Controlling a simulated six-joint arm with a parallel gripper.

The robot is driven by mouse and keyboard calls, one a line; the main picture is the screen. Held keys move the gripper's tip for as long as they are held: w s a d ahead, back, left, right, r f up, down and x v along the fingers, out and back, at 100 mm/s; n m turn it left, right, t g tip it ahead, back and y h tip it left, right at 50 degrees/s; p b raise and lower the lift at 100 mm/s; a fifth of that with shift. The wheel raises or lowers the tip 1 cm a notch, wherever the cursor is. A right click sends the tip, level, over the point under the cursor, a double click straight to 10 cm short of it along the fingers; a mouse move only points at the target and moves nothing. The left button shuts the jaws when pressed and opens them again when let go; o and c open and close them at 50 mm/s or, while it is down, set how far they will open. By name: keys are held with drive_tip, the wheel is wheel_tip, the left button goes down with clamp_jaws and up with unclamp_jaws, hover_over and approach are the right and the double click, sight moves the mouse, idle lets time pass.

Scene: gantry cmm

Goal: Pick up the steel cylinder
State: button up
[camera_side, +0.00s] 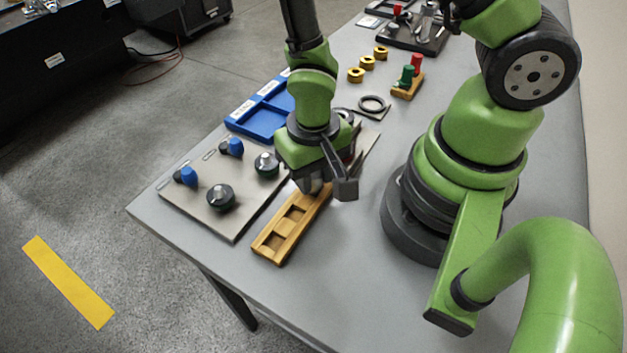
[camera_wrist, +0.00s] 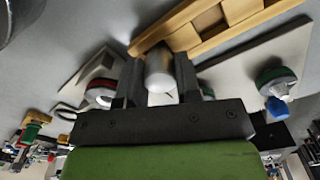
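The steel cylinder (camera_wrist: 161,72) shows in the wrist view as a smooth silver-grey round piece with a pale end, between the two dark fingers of my gripper (camera_wrist: 160,82). The fingers are close on both sides of it; whether they touch it I cannot tell. In the side view my gripper (camera_side: 328,187) points down over the far part of the wooden rack (camera_side: 277,243). One finger block shows clearly. The other finger and most of the cylinder are hidden or hard to make out there.
A grey plate (camera_side: 235,232) with black and blue knobs lies left of the rack. A blue tray (camera_side: 262,124) is behind it. A ring gauge (camera_side: 372,104), brass pieces (camera_side: 367,62) and a block with red and green plugs (camera_side: 408,84) stand farther back. The table's front is clear.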

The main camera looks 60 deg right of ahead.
drive_tip(key=shift+c, duration=0.6)
wheel_tip(320, 180, up, 10)
drive_tip(key=shift+w+f, duration=0.1)
drive_tip(key=shift+f, duration=0.15)
drive_tip(key=w+d, duration=0.3)
drive_tip(key=d, duration=1.3)
drive_tip(key=shift+w+a+f, duration=0.15)
drive_tip(key=shift+f, duration=2.25)
drive_tip(key=shift+f, duration=0.4)
drive_tip(key=shift+r, duration=0.15)
idle(0.5)
